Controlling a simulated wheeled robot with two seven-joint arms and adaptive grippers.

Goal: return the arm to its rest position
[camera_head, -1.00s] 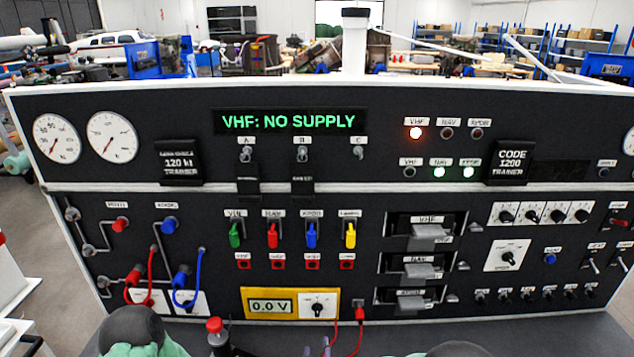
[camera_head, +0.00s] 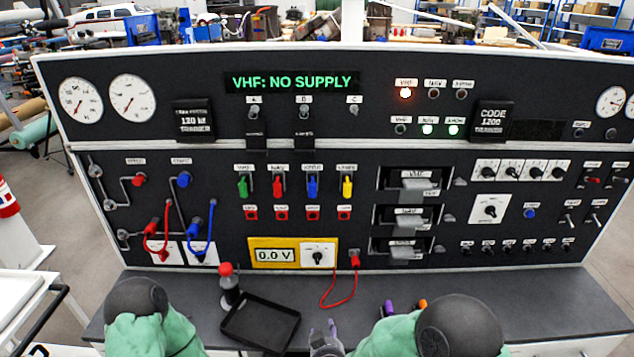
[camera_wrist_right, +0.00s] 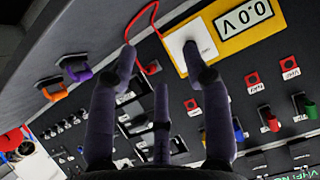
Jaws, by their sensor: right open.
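My right gripper (camera_head: 325,338) shows at the bottom middle of the head view, over the bench in front of the panel. In the right wrist view its purple-grey fingers (camera_wrist_right: 160,62) are spread apart with nothing between them. My right arm (camera_head: 440,328) comes in from the lower right, with a green sleeve and a dark joint. My left arm (camera_head: 150,325) shows only as a green sleeve and dark joint at the lower left. My left gripper is outside the frame.
A black trainer panel (camera_head: 330,155) reading "VHF: NO SUPPLY" stands behind the bench (camera_head: 540,300). A black tray (camera_head: 260,322), a red-topped cylinder (camera_head: 228,287), purple (camera_head: 388,307) and orange (camera_head: 422,303) pieces lie on the bench. A red lead (camera_head: 340,298) loops below the yellow meter (camera_head: 270,254).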

